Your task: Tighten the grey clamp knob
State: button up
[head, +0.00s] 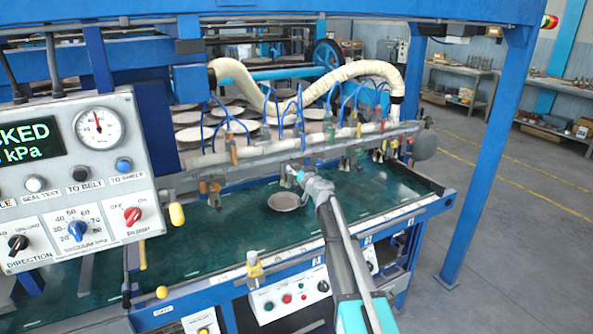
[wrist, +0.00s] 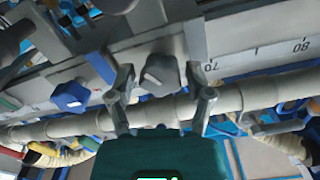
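The grey clamp knob (wrist: 158,74) shows in the wrist view with a pale line on its face, set against a grey rail. My gripper (wrist: 161,83) is open, with one finger on each side of the knob. A narrow gap shows on both sides, so the fingers look apart from it. In the head view my gripper (head: 298,177) is at the front of the long bar over the green table. There the grey knob is too small or hidden behind the gripper to make out.
A blue knob (wrist: 70,96) sits left of the grey one. A ruler scale (wrist: 260,50) runs along the rail. A round plate (head: 284,201) lies on the green table (head: 225,235). A control panel (head: 75,180) stands at left.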

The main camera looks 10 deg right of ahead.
jog(key=c, duration=0.7)
jog(key=shift+m, duration=0.3)
jog(key=m, duration=0.4)
jog(key=shift+m, duration=0.4)
jog(key=m, duration=1.1)
jog(key=shift+m, duration=0.4)
jog(key=m, duration=0.6)
jog(key=shift+m, duration=0.4)
